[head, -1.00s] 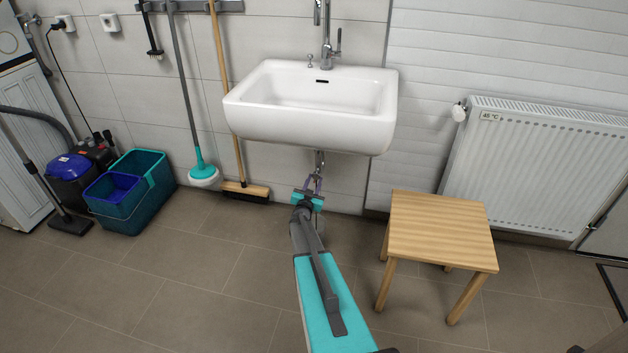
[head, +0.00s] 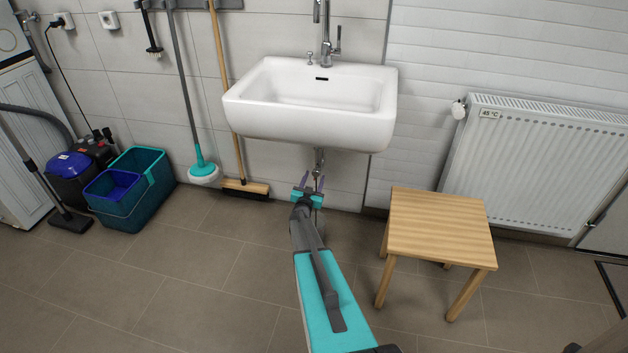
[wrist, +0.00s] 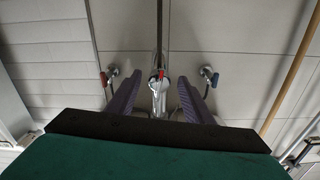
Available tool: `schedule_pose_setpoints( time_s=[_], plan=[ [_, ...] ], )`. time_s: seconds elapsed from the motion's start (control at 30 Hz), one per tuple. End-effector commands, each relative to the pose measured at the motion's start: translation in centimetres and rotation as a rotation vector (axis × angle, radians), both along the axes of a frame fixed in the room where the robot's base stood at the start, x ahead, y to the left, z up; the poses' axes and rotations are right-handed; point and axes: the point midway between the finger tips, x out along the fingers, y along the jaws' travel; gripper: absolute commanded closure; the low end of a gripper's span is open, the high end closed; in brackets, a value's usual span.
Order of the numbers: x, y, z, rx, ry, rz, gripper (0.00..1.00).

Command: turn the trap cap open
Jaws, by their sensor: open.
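The chrome trap (head: 318,160) hangs under the white sink (head: 310,105). In the wrist view its rounded chrome end, which I take for the trap cap (wrist: 158,86), shows in the middle with a small red mark on it. My gripper (head: 312,182) is open and empty below the trap. In the wrist view its two purple fingers (wrist: 158,97) stand left and right of the cap, with gaps on both sides. I cannot tell how far the cap is beyond the fingertips. The lower part of the trap is partly hidden in the head view.
Valves with a red handle (wrist: 105,78) and a blue handle (wrist: 213,78) flank the trap. A wooden stool (head: 440,225) stands right of my arm. A broom (head: 245,188), mop (head: 204,172) and teal bucket (head: 150,195) are on the left. The floor between is clear.

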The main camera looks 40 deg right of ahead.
Motion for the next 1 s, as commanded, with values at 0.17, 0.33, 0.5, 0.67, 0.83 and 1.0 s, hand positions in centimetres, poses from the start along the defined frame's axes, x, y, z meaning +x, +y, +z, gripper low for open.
schedule_pose_setpoints(
  time_s=[0.17, 0.33, 0.5, 0.67, 0.83, 1.0],
  plan=[
    [-0.2, 0.4, 0.0, 0.000, 0.000, 0.000, 0.53],
    [-0.9, 1.3, 0.0, 0.000, 0.000, 0.000, 0.53],
    [-1.8, 2.8, 0.1, 0.001, 0.001, 0.000, 0.53],
    [-2.7, 4.4, 0.1, 0.000, 0.000, 0.001, 0.53],
    [-3.8, 6.0, 0.0, 0.002, 0.001, 0.000, 0.53],
    [-4.8, 7.7, 0.1, 0.000, 0.000, 0.001, 0.53]
  ],
)
